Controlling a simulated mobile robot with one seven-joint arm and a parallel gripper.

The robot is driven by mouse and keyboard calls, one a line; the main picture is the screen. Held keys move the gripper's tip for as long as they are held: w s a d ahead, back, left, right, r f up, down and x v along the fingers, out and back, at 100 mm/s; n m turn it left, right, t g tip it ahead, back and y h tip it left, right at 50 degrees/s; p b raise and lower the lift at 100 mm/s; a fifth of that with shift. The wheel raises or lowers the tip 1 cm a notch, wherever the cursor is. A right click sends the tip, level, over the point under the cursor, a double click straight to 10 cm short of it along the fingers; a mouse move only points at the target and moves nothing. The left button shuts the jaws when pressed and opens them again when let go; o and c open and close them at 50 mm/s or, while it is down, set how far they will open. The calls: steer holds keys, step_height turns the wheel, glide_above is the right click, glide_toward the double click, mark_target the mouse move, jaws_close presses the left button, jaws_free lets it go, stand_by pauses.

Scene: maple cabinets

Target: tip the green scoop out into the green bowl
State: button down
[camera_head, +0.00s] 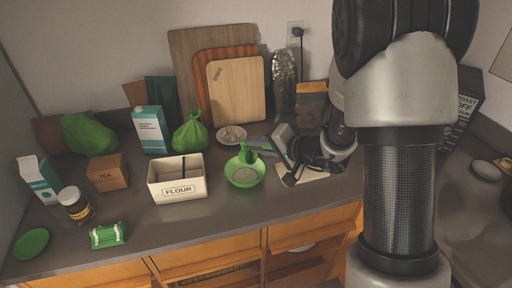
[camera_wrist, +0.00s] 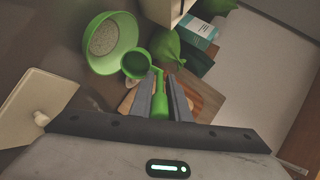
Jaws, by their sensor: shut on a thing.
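The green bowl (camera_head: 244,179) stands on the counter right of the flour bin, with pale grainy stuff in its bottom. It also shows at the upper left of the wrist view (camera_wrist: 127,29). My gripper (camera_wrist: 160,88) is shut on the handle of the green scoop (camera_wrist: 136,64). The scoop's round cup is beside the bowl's rim in the wrist view; its inside looks dark, and I cannot make out any contents. In the head view the scoop (camera_head: 246,154) shows over the bowl's back edge. Whether they touch is unclear.
The flour bin (camera_head: 178,190) stands close left of the bowl. A green bag (camera_head: 190,134), a white-and-teal carton (camera_head: 150,131) and cutting boards (camera_head: 238,92) are behind. Counter in front of the bowl is clear.

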steer(key=shift+d+f+b, duration=0.1)
steer(key=shift+f+b, duration=0.05)
steer(key=shift+b, duration=0.5)
steer(key=shift+r, duration=0.25)
steer(key=shift+p, duration=0.6)
steer(key=shift+w+a+r+g+h+p, duration=0.35)
steer(key=shift+w+a+g+h+p, duration=0.35)
steer(key=shift+p, duration=1.8)
